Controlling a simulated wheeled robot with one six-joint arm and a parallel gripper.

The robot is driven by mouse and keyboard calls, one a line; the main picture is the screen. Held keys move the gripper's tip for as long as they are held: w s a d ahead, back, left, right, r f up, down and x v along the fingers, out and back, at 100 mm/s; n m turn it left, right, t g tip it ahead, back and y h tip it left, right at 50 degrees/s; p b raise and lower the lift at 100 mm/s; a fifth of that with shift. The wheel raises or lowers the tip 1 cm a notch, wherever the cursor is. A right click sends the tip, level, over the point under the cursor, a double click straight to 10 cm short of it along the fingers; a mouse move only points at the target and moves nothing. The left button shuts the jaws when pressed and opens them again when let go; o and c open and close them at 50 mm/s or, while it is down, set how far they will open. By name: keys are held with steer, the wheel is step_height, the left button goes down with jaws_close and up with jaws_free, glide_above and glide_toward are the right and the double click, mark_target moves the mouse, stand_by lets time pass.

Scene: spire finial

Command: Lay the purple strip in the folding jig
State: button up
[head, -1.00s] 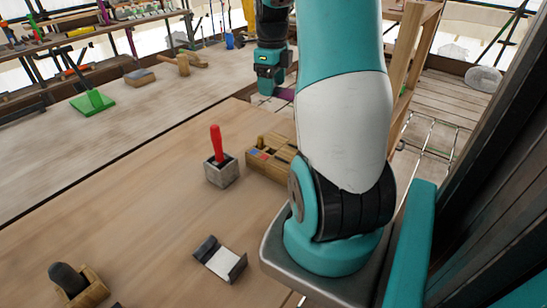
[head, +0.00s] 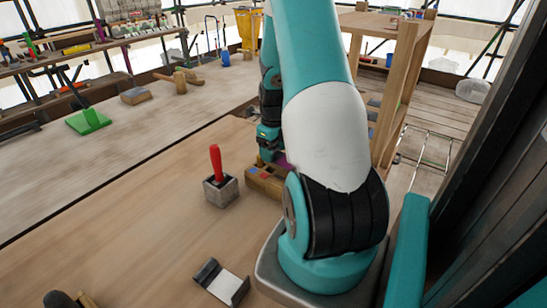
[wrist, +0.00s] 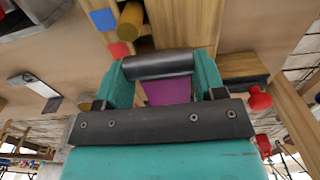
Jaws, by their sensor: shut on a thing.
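My gripper (head: 268,143) is low, near the wooden block with blue and red patches (head: 262,182), partly behind my arm. It is shut on the purple strip (head: 283,160), of which only a small part shows beside the block. In the wrist view the strip (wrist: 167,90) shows between the teal fingers of my gripper (wrist: 160,68), below a dark bar. The same block (wrist: 126,48) lies beyond the fingers. I cannot tell whether the strip touches it. A small tray with a white plate and dark raised ends (head: 221,283), possibly the folding jig, sits empty on the near bench.
A grey holder (head: 220,191) with a red-handled tool (head: 216,160) stands left of the block. A green tool (head: 88,121) and a mallet (head: 180,78) lie on the far bench. A wooden frame (head: 400,75) rises at right. The bench left of the holder is clear.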

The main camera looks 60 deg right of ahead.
steer(key=shift+f, duration=1.65)
steer(key=shift+f, duration=0.15)
steer(key=o, duration=1.2)
